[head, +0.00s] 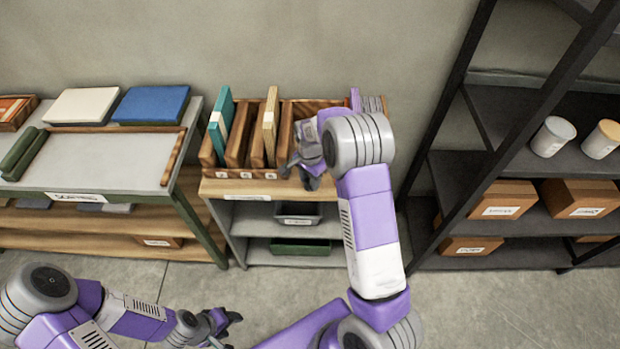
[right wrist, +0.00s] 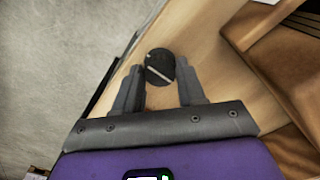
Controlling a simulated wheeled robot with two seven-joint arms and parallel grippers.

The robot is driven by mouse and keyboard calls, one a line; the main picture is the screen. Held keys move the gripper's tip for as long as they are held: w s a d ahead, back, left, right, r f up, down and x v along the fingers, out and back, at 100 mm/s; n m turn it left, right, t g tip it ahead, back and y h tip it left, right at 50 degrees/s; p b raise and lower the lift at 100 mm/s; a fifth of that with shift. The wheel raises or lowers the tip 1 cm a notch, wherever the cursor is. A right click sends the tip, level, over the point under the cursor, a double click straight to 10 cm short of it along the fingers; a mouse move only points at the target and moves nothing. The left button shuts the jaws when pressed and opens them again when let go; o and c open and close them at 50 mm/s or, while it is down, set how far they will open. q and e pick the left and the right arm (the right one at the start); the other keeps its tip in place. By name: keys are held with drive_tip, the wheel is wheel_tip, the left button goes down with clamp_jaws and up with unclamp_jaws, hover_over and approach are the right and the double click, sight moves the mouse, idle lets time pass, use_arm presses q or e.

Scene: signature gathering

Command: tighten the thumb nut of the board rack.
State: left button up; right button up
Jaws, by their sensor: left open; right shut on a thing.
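The thumb nut (right wrist: 159,66) is a dark round knob with a pale line across it, seen in the right wrist view against light wood. My right gripper (right wrist: 160,80) is shut on it, with one finger at each side. In the head view my right gripper (head: 302,172) is at the front of the wooden board rack (head: 207,155), and the nut is hidden there. The rack holds upright boards, among them a teal one (head: 220,120) and a cream one (head: 270,122). My left gripper (head: 225,325) is open and empty, low over the floor, away from the rack.
The rack stands on a small shelf unit (head: 237,225) with bins (head: 297,213) below. A grey-topped table (head: 110,160) with a white box (head: 82,105) and a blue box (head: 150,103) is at left. A dark shelf with cartons (head: 500,198) and cups (head: 552,137) is at right.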

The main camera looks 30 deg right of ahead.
sight(310, 182)
drive_tip(key=o, duration=1.1)
drive_tip(key=shift+c, duration=0.2)
drive_tip(key=shift+r, duration=0.1)
wheel_tip(310, 182, up, 8)
drive_tip(key=shift+f+p, duration=0.25)
drive_tip(key=shift+p, duration=0.55)
